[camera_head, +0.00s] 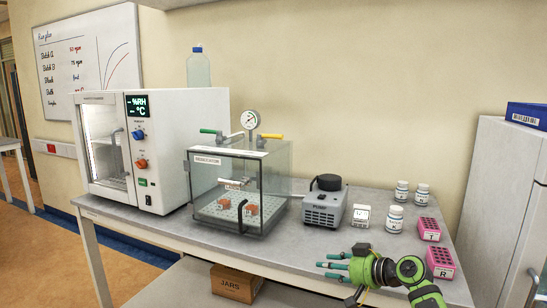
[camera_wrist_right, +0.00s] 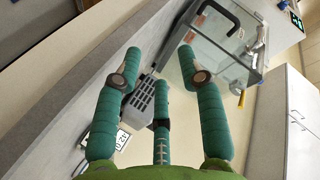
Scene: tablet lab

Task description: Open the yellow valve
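The yellow valve handle (camera_head: 271,136) sits on top of the clear desiccator box (camera_head: 240,219), right of its round gauge (camera_head: 250,119). It points sideways to the right. A green valve handle (camera_head: 209,131) is on the left of the same top. My right gripper (camera_head: 328,266) is at the table's front edge, right of and well below the box, touching nothing. Its green fingers are spread and empty; the right wrist view shows them too (camera_wrist_right: 160,66). My left gripper is out of view.
The grey pump (camera_head: 324,208) stands right of the box, with a small white device (camera_head: 361,215) beside it. White jars (camera_head: 394,219) and pink racks (camera_head: 440,262) are at the right. The space above the pump is clear.

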